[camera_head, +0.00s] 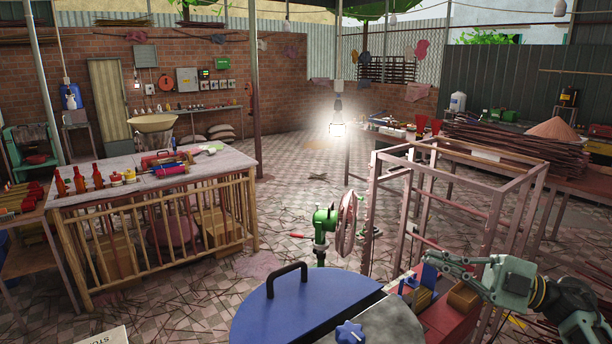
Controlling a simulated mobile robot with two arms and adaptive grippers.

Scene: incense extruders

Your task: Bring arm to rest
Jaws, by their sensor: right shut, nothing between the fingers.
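My right arm comes in from the lower right edge. Its gripper (434,258) points left, shut and empty, in front of the pinkish metal frame stand and above the red machine parts (446,318). It appears apart from any object. My left gripper and left arm are not in view.
A round blue lid (262,318) with a black handle is close at the bottom centre. A green machine with a wheel (326,222) stands behind it. The metal frame stand (458,152) is close to my right arm. A slatted table (208,168) holds bottles at left. Tiled floor is open centrally.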

